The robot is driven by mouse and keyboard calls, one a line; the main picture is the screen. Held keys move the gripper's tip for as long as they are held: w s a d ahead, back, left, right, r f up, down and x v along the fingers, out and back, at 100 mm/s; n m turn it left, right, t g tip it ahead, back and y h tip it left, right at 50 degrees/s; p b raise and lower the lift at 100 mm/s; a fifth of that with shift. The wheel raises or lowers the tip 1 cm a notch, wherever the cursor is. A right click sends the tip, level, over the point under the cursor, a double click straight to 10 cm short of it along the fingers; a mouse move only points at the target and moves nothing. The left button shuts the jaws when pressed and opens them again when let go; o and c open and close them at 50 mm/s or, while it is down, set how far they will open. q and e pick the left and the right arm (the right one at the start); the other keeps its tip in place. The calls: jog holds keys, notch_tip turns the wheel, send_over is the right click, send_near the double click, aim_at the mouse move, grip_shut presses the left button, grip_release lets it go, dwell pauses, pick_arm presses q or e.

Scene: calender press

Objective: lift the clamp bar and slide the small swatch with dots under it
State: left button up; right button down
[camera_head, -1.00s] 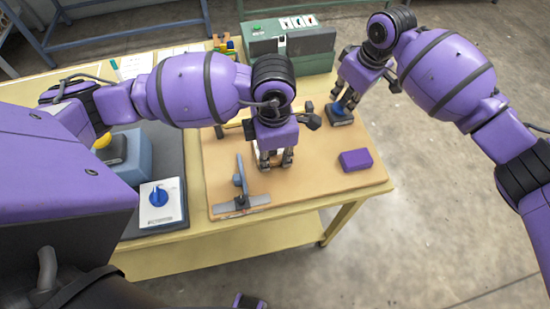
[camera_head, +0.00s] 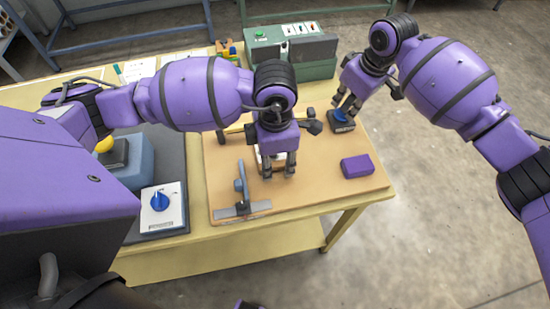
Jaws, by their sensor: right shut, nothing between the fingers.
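My left gripper (camera_head: 279,172) points down over the tan board (camera_head: 320,198), its two fingers apart. A pale piece (camera_head: 259,157) shows partly behind its fingers; I cannot tell whether it is a swatch or has dots. A grey T-shaped metal piece with a blue handle (camera_head: 241,185) lies near the board's front left. I cannot tell which part is the clamp bar, and no dotted swatch can be made out.
A purple block (camera_head: 357,167) lies on the board's right. A green-grey control box (camera_head: 290,48) stands at the back.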

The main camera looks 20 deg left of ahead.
jog(key=shift+s+d+f, duration=0.1)
jog(key=shift+d+f, duration=0.05)
jog(key=shift+f, duration=0.2)
pick_arm(q)
jog(key=shift+s+d+r, duration=0.3)
jog(key=shift+s+r, duration=0.1)
jog(key=shift+r, duration=0.6)
jog(key=shift+s+d+r, duration=0.25)
jog(key=shift+s+r, duration=0.2)
jog(key=shift+r, duration=0.5)
jog(key=shift+s+d+r, duration=0.3)
jog(key=shift+s+r, duration=0.1)
jog(key=shift+r, duration=0.6)
jog(key=shift+r, duration=0.15)
pick_arm(e)
jog(key=shift+r, duration=0.15)
